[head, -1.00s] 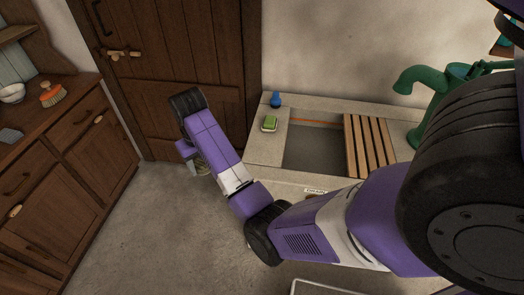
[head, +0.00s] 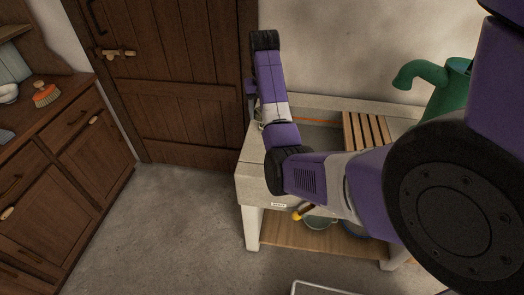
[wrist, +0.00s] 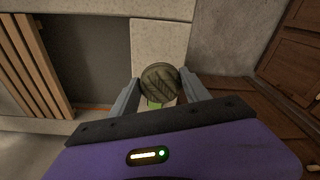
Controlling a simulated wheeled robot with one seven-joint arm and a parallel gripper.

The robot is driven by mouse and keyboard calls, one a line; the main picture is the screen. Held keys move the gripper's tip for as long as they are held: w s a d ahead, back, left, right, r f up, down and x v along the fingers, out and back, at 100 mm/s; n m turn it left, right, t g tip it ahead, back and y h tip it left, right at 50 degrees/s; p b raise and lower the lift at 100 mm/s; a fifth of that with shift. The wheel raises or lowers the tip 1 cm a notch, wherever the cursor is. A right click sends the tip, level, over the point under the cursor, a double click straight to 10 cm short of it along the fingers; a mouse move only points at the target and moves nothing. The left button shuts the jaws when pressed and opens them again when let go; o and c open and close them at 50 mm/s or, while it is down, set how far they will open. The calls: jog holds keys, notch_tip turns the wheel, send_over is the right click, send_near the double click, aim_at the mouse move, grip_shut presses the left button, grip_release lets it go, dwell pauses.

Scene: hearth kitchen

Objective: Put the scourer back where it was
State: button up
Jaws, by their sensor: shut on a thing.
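In the wrist view my gripper (wrist: 160,76) is shut on the scourer (wrist: 160,79), a round, dark olive pad with a ribbed face. It is held above the pale stone ledge (wrist: 161,42) beside the sink basin (wrist: 92,55). A bit of a green block (wrist: 154,105) shows below the scourer, between the fingers; the rest of it is hidden. I cannot tell the gap between scourer and ledge. In the head view my arm covers the left end of the sink, and the gripper and scourer are mostly hidden behind it.
The sink has a slatted wooden rack (head: 366,130) and a green pump (head: 440,90) on the right. A shelf (head: 320,236) below holds a bowl and a yellow-tipped item. A wooden door (head: 170,80) stands behind, and a dresser (head: 60,140) with an orange brush (head: 46,95) at left.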

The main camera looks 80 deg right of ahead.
aim_at(262, 150)
notch_tip(262, 150, down, 16)
jog(key=shift+r+p, duration=0.15)
jog(key=shift+p, duration=0.2)
jog(key=o, duration=1.3)
jog(key=r, duration=0.4)
jog(key=a+r, duration=0.1)
jog(key=r, duration=0.7)
jog(key=shift+s+a+b, duration=0.2)
jog(key=shift+s+b, duration=0.05)
jog(key=shift+b, duration=0.15)
